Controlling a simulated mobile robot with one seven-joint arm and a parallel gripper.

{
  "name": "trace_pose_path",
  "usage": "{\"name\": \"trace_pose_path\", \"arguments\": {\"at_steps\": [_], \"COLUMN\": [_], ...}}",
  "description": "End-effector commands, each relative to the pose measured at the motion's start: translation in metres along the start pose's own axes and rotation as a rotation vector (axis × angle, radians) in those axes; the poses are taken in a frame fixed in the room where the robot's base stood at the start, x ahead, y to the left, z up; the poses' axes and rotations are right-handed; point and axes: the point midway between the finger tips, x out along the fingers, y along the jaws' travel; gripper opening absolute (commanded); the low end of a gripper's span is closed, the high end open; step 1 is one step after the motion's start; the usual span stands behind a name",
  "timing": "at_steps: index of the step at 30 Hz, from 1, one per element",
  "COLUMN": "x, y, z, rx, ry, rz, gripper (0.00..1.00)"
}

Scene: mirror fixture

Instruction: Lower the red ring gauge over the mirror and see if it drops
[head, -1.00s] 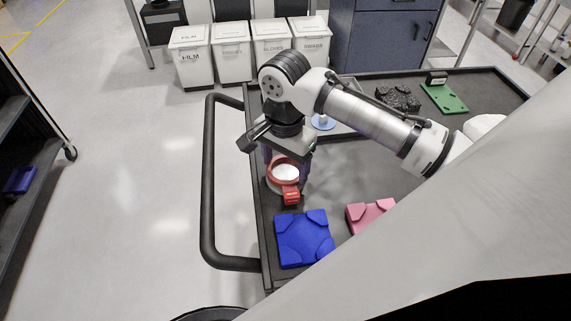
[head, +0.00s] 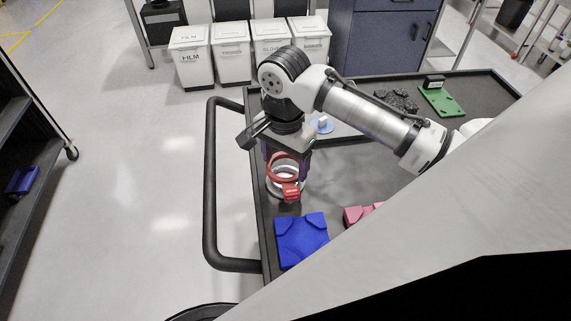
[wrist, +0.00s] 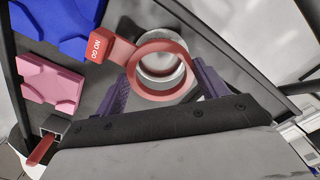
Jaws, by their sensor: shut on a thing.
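The red ring gauge (head: 292,191) hangs below my gripper (head: 287,163). In the wrist view the gauge (wrist: 128,53) has a tab (wrist: 97,45) marked "NO GO". My gripper's purple fingers (wrist: 161,84) are shut on the ring from both sides. The round, pale mirror fixture (head: 285,196) stands on the cart directly below the ring. In the wrist view the fixture (wrist: 158,65) shows through the ring and past its upper right edge. The ring looks above the fixture and not fully centred on it from that camera. Contact between them cannot be told.
A blue block (head: 300,240) and a pink block (head: 358,214) lie on the cart in front of the fixture. A green plate (head: 445,102) and dark foam (head: 398,100) lie farther back. The cart's handle (head: 209,185) runs along the left.

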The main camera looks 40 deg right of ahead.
Motion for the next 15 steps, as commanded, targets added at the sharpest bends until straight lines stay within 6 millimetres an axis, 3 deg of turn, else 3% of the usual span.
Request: {"name": "trace_pose_path", "arguments": {"at_steps": [15], "x": [-0.023], "y": [0.000], "z": [0.000], "rx": [0.000], "ry": [0.000], "rz": [-0.002], "gripper": [0.47]}}
